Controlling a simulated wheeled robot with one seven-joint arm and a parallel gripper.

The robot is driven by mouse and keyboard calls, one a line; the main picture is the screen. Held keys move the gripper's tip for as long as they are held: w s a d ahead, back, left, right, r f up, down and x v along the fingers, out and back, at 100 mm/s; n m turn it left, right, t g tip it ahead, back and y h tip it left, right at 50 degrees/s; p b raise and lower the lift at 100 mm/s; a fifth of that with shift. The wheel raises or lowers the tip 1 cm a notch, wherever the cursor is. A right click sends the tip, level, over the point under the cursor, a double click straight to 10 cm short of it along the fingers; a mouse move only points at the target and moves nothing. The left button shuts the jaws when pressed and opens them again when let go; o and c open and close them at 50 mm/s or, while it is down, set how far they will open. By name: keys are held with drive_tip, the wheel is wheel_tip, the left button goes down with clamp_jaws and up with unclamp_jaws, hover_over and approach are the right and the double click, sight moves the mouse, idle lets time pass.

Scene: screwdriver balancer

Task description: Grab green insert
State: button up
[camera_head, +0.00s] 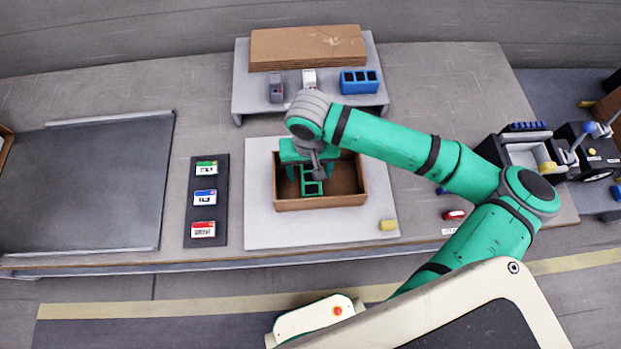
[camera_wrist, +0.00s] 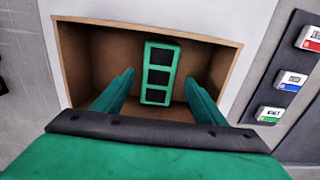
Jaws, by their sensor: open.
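The green insert (camera_head: 311,181) is a small rectangular piece with several square openings. It is in the open cardboard box (camera_head: 322,203), in the left part of the box in the head view. In the wrist view the green insert (camera_wrist: 157,72) lies ahead of my gripper (camera_wrist: 157,88). My gripper (camera_head: 305,165) is over the box with its two green fingers apart, one to each side of the insert's line. I cannot tell how far the fingertips are from it. Nothing is between the fingers' tips that I can see gripped.
A raised shelf (camera_head: 245,92) behind holds a blue insert (camera_head: 360,82) and cardboard (camera_head: 308,47). A dark strip (camera_head: 207,216) with coloured cards lies left.

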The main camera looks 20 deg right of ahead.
sight(311, 177)
wheel_tip(311, 177, down, 4)
drive_tip(key=shift+s+d+f, duration=0.1)
drive_tip(key=shift+f, duration=0.05)
drive_tip(key=c, duration=1.1)
